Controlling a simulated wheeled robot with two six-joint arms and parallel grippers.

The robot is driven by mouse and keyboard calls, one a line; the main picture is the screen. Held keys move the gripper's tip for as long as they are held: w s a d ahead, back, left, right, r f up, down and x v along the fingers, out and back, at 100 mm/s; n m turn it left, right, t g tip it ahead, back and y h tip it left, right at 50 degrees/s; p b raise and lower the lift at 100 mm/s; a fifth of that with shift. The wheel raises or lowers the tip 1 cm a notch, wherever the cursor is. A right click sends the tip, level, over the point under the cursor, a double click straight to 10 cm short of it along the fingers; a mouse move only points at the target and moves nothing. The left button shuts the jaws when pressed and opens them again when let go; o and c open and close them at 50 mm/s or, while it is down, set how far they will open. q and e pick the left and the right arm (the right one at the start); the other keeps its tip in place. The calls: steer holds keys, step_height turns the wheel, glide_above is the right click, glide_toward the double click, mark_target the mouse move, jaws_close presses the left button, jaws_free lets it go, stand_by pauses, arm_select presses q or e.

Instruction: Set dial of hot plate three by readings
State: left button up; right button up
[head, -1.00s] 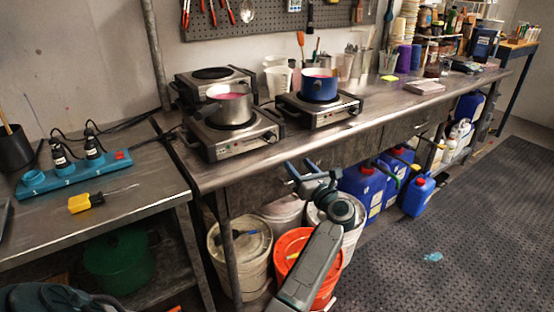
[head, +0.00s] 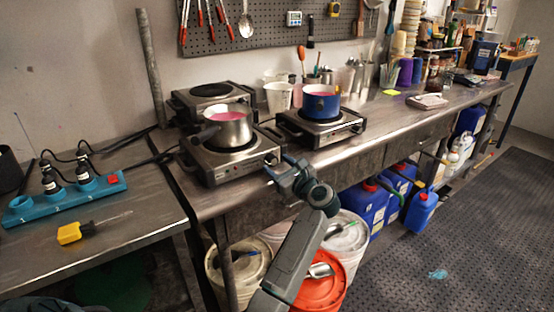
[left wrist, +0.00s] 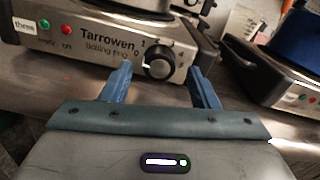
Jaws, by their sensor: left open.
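Hot plate three (head: 232,160) is the steel one at the front left of the bench, with a steel pot (head: 228,125) of pink liquid on it. In the left wrist view its front panel (left wrist: 90,38) reads "Tarrowen" and bears a small "three" label (left wrist: 25,24), a green and a red lamp. Its black dial (left wrist: 157,60) has figures around it; its exact setting is hard to read. My left gripper (left wrist: 160,74) is open, its fingertips either side of the dial in that view; contact cannot be told. It also shows in the head view (head: 278,168). My right gripper is out of view.
Another hot plate (head: 320,128) with a blue pot (head: 320,101) stands to the right, and an empty one (head: 212,97) behind. A teal power strip (head: 65,198) and a yellow-handled screwdriver (head: 70,233) lie on the left table. Buckets (head: 320,290) stand below. A small display (head: 293,18) hangs on the pegboard.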

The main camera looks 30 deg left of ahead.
arm_select(q)
steer(key=shift+w+a, duration=0.1)
steer(key=shift+a, duration=0.2)
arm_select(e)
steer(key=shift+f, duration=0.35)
arm_select(q)
steer(key=c, duration=1)
